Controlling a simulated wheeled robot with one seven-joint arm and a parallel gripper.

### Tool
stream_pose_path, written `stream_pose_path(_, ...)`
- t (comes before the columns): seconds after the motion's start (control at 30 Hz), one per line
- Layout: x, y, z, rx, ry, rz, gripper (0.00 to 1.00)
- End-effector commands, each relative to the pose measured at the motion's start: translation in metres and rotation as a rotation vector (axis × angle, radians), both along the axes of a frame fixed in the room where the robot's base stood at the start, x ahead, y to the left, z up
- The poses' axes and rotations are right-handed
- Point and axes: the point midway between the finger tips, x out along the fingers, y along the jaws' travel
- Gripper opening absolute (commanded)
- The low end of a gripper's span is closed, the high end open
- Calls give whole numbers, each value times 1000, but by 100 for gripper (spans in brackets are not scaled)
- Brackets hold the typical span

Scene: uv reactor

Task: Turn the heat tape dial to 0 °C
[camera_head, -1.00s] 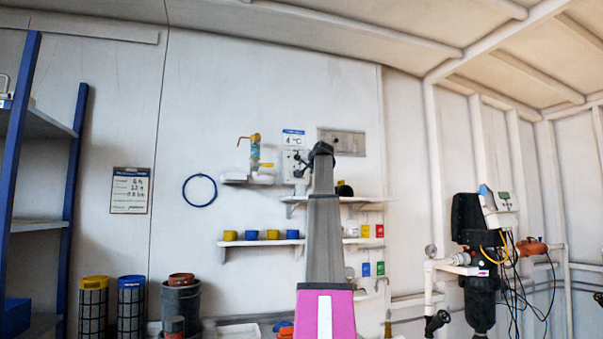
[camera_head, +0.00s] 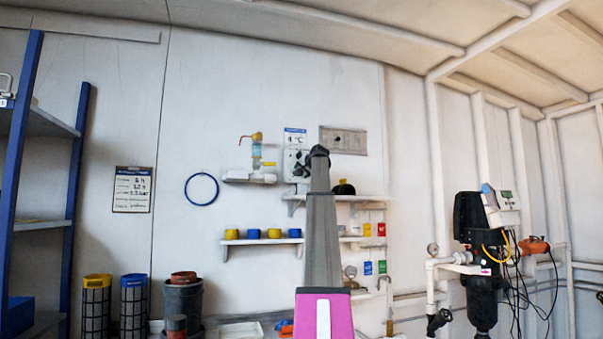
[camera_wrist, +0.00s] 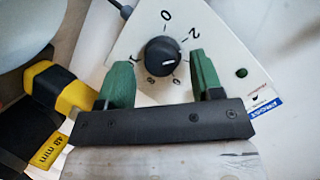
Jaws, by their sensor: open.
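The dial is a round black knob (camera_wrist: 160,50) with a short white mark, on a white box (camera_wrist: 215,40) printed with numbers. The 0 is above the knob, the 2 to its upper right, and an 8 at lower left. I cannot tell exactly which number the mark faces. My gripper (camera_wrist: 159,60) is open, with one green finger on each side of the knob. I cannot tell whether they touch it. In the head view my gripper (camera_head: 318,153) is in front of the wall beside the white box (camera_head: 292,164), partly hiding it; the knob is not distinguishable there.
A sign reading 4 °C (camera_head: 295,137) hangs above the box. A grey wall plate (camera_head: 343,140) is to its right. A shelf with yellow and blue cups (camera_head: 253,234) is below. In the wrist view a yellow and black part (camera_wrist: 62,88) lies close left of the gripper.

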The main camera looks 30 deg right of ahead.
Motion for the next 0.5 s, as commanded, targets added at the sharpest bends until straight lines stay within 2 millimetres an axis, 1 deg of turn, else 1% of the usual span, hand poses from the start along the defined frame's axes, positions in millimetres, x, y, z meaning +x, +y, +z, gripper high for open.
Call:
stream_pose_path(0.03,5,-1,-1,0,0,0,60)
stream_pose_path(0.1,8,0,-2,0,0,0,60)
stream_pose_path(0.37,9,0,-3,-1,0,0,60)
stream_pose_path(0.4,9,0,-3,0,0,0,47)
stream_pose_path(0.47,9,0,-3,-1,0,0,28)
stream_pose_path(0.5,9,0,-3,0,0,0,15)
